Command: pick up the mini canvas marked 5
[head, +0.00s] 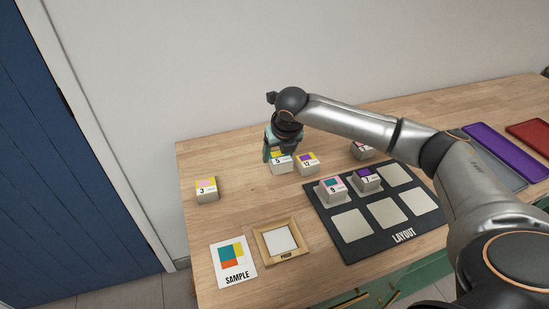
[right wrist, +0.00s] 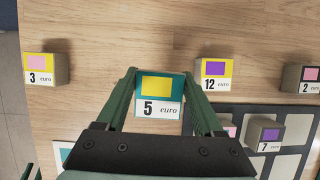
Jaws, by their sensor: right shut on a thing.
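The mini canvas marked 5 (head: 283,166) is a small pale block with a yellow patch on a teal ground. My right gripper (head: 270,153) is shut on it at the far side of the wooden table. In the right wrist view the canvas marked 5 (right wrist: 157,108) sits between the two green fingers of the gripper (right wrist: 159,78), one on each side. I cannot tell whether it touches the table. My left gripper is not in view.
Canvas 12 (head: 307,163) stands close to the right of canvas 5. Canvas 3 (head: 206,189) stands alone at left. Canvas 2 (right wrist: 301,77) is farther right. The dark layout board (head: 326,220) holds canvas 7 (head: 368,181) and a pink-teal canvas (head: 332,189). A sample card (head: 248,250) and wooden frame (head: 262,244) lie in front.

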